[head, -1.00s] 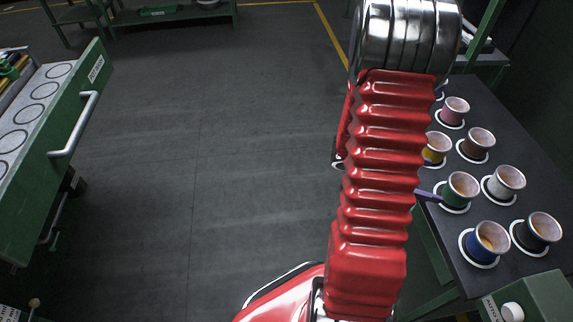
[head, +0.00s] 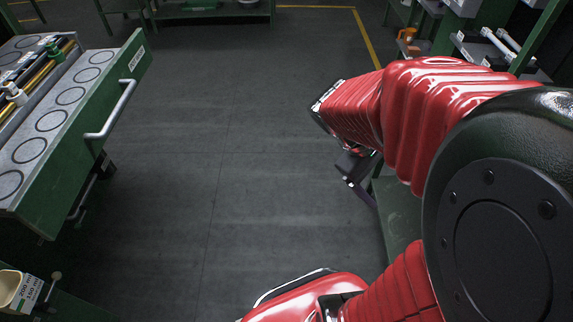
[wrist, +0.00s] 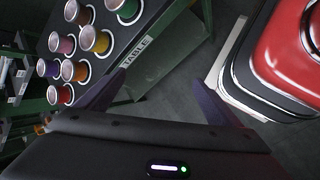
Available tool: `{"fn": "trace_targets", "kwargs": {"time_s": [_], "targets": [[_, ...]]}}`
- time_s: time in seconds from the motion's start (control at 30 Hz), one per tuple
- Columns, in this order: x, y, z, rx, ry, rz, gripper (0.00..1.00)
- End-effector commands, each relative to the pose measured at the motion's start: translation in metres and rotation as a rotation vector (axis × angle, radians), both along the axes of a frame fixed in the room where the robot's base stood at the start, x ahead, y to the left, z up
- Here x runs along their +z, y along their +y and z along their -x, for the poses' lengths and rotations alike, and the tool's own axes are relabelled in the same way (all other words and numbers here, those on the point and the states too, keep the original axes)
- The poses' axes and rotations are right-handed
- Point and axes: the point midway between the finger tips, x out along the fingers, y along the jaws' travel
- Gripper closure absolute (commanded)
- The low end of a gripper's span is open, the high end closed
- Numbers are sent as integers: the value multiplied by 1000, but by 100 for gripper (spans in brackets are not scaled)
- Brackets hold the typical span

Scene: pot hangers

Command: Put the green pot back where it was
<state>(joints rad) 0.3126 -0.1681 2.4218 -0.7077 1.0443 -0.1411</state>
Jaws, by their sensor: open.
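The green pot (wrist: 128,10) stands in a white ring on the dark table (wrist: 150,45), at the top edge of the wrist view and partly cut off. My gripper (wrist: 163,80) is open with nothing between its dark purple fingers. It is beside the table's labelled edge, apart from the green pot. In the head view my gripper (head: 357,175) is small and partly hidden by my arm. My arm hides the pots in that view.
Several other pots, among them a yellow one (wrist: 97,41), stand in white rings around the green pot. The floor (head: 230,150) between is clear. A cream container (head: 12,288) is at bottom left.

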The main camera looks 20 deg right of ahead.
Motion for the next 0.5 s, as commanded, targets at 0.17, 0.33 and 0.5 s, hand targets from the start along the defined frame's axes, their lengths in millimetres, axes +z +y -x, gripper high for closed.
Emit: {"fn": "trace_targets", "kwargs": {"time_s": [0.17,0.33,0.5], "targets": [[17,49,-14,-30,-190,-90,13],[34,97,-26,-55,-360,-197,13],[54,146,-33,-74,-519,-325,13]]}}
